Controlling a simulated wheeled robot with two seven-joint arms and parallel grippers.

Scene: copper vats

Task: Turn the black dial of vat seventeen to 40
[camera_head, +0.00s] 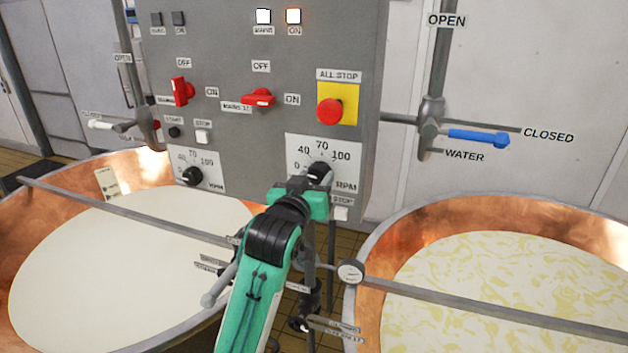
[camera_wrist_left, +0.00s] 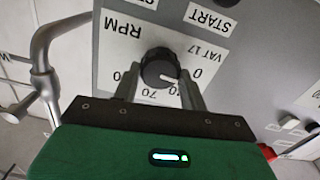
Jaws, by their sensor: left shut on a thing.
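The black dial (camera_head: 319,168) of vat seventeen sits on a white RPM plate (camera_head: 345,152) low on the grey panel. The plate reads VAT 17 in the left wrist view, where the dial (camera_wrist_left: 160,65) appears upside down. Its white mark points near 40, on the side toward 0; the exact setting is hard to read. My left gripper (camera_head: 316,179) reaches up from below and is shut on the dial. Its two fingers (camera_wrist_left: 160,84) lie on either side of the knob. The gripper hides part of the dial and plate in the head view. My right gripper is out of view.
A second black dial (camera_head: 192,176) is on the left. Red switches (camera_head: 257,98) and a red all-stop button (camera_head: 329,110) sit above. A blue-handled valve (camera_head: 478,138) is right of the panel. Copper vats stand left (camera_head: 150,165) and right (camera_head: 480,207), with bars across them.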

